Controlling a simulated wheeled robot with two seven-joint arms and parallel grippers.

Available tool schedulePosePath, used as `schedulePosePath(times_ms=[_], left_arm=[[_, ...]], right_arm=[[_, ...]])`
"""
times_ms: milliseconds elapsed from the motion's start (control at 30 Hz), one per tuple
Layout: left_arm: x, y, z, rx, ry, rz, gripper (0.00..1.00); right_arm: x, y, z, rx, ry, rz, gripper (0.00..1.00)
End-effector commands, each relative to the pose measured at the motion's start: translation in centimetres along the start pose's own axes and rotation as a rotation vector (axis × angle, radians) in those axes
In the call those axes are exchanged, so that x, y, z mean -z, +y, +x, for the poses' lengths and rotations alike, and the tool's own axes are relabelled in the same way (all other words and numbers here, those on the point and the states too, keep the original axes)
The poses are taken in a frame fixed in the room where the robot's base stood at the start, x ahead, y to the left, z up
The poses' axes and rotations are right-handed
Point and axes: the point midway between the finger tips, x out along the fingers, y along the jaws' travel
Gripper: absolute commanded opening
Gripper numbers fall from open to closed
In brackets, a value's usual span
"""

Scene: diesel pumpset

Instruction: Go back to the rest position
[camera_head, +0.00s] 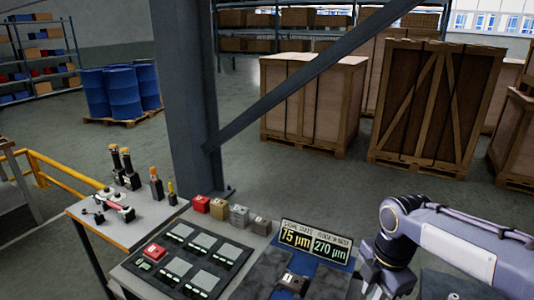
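My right arm (460,245) comes in from the right edge, reaches over the right part of the workbench and bends down at its dark end. The dark end of that arm, where my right gripper (385,280) is, runs into the bottom edge of the picture. Its fingertips do not show, so I cannot see whether it is open or holds anything. My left arm and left gripper are not in view.
The bench holds a dark tray of grey pads (190,258), a red block (153,252), several coloured blocks (220,209) and a sign reading 75 µm and 270 µm (314,242). A side table (145,222) holds tools. A grey column (185,100) stands behind.

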Motion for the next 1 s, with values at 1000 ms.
schedulePosePath(times_ms=[1000], left_arm=[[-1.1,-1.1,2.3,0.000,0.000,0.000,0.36]], right_arm=[[7.5,-13.6,3.2,-0.166,0.603,1.906,0.18]])
